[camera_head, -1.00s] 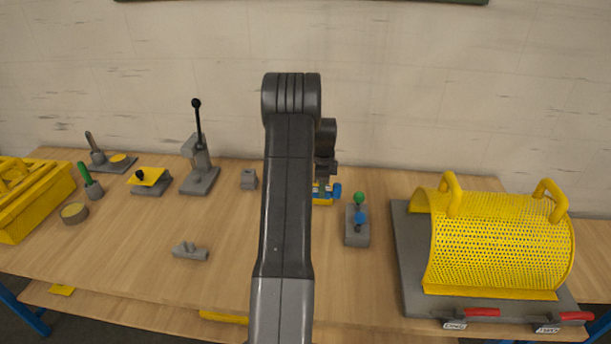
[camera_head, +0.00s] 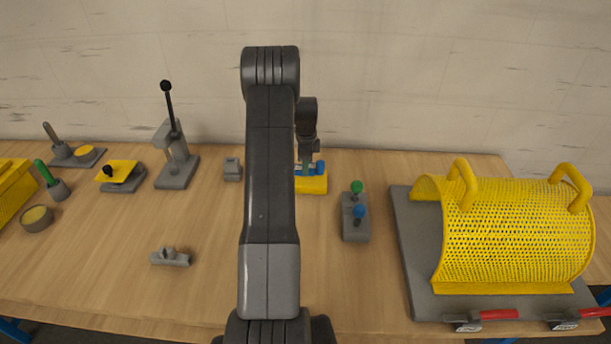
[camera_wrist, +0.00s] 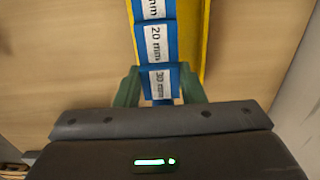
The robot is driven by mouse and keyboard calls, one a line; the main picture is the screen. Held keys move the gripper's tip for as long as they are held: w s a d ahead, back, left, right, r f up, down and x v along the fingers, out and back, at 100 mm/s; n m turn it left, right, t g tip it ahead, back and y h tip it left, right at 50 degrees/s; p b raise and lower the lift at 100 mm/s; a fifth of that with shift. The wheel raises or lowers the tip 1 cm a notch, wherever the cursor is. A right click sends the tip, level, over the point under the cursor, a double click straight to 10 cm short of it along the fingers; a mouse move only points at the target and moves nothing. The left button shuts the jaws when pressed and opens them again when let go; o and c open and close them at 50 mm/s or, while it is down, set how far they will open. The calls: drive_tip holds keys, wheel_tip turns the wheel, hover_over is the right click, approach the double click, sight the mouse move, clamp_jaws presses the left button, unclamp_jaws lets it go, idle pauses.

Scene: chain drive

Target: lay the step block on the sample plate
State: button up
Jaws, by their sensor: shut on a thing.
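The step block (camera_wrist: 154,42) is blue, with white millimetre labels, two of which read 20 mm and 30 mm. My gripper (camera_wrist: 160,88) has green fingers shut on its near end. In the head view the blue block (camera_head: 318,167) shows at a yellow block-like piece (camera_head: 312,185), partly hidden by my arm. The same yellow piece (camera_wrist: 197,30) lies beneath and beside the step block in the wrist view; I cannot tell whether they touch. I cannot tell for sure which thing is the sample plate; a yellow square plate (camera_head: 121,169) on a grey base is at the left.
A grey lever press (camera_head: 175,165), a small grey block (camera_head: 232,169) and a grey fitting (camera_head: 170,257) stand left of my arm. A grey box with green and blue knobs (camera_head: 355,228) and a large yellow mesh guard (camera_head: 515,235) are at the right. The front-left tabletop is fairly clear.

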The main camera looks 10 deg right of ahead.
drive_tip(key=shift+f+b, duration=0.45)
drive_tip(key=shift+f, duration=1.4)
drive_tip(key=shift+f, duration=0.25)
drive_tip(key=o, duration=1.2)
drive_tip(key=shift+r, duration=0.1)
wheel_tip(320, 180, up, 12)
drive_tip(key=p, duration=0.5)
drive_tip(key=shift+r, duration=0.15)
